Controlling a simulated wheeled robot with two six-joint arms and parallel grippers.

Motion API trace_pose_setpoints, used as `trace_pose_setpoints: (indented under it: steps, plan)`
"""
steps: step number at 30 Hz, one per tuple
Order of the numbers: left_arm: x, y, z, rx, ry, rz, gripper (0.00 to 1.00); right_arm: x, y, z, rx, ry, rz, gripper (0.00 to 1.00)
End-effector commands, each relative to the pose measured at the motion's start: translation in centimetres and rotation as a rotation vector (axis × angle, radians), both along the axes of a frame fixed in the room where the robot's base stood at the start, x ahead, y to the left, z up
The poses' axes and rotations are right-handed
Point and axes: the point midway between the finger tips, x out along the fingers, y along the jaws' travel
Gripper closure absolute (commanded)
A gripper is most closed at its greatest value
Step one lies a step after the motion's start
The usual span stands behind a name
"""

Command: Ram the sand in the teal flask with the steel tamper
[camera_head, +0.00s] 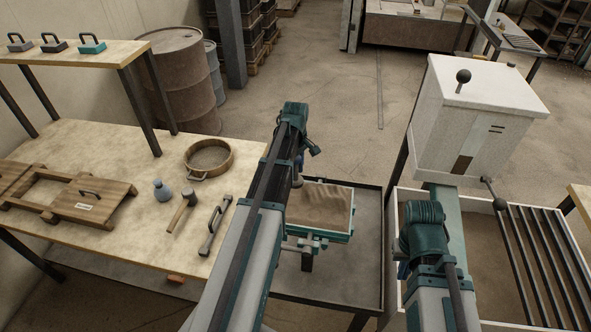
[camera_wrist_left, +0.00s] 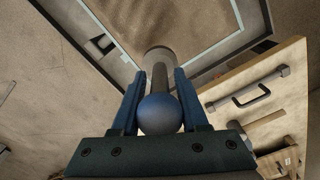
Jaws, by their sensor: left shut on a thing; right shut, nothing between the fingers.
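The teal flask (camera_head: 346,236) stands on a dark low table right of my left arm, filled with brown, uneven sand (camera_head: 322,205). My left gripper (camera_head: 299,165) is over the flask's far left side. In the left wrist view, my left gripper (camera_wrist_left: 156,88) is shut on the steel tamper (camera_wrist_left: 159,58), around its shaft below a round blue-grey knob. The tamper's round foot points away toward the flask area; whether it touches sand cannot be told. My right gripper (camera_head: 403,262) is shut and empty beside the white cabinet, largely hidden by its wrist.
The wooden bench (camera_head: 110,150) at left carries a sieve (camera_head: 208,160), a blue-grey bottle (camera_head: 161,190), a mallet (camera_head: 182,210), a steel tool (camera_head: 215,228) and a handled board (camera_head: 92,202). A white cabinet (camera_head: 480,120) stands over a barred bin (camera_head: 540,260) at right.

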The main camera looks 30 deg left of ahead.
Motion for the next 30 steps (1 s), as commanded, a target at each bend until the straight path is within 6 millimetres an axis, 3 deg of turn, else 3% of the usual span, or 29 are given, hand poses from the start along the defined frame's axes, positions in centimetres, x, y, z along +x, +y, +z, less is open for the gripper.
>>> trace_pose_setpoints:
  steps: [5,21,30]
  plan:
    - [0.1,-0.4,-0.1,0.0,0.0,-0.001,1.0,0.0,0.0,-0.1,0.0,0.0,0.0,1.0]
    - [2.0,-6.8,-0.3,0.0,0.0,-0.002,1.0,0.0,0.0,-0.3,0.0,0.0,0.0,1.0]
    - [2.2,-7.5,-0.3,0.0,0.0,0.001,1.0,0.0,0.0,-0.3,0.0,0.0,0.0,1.0]
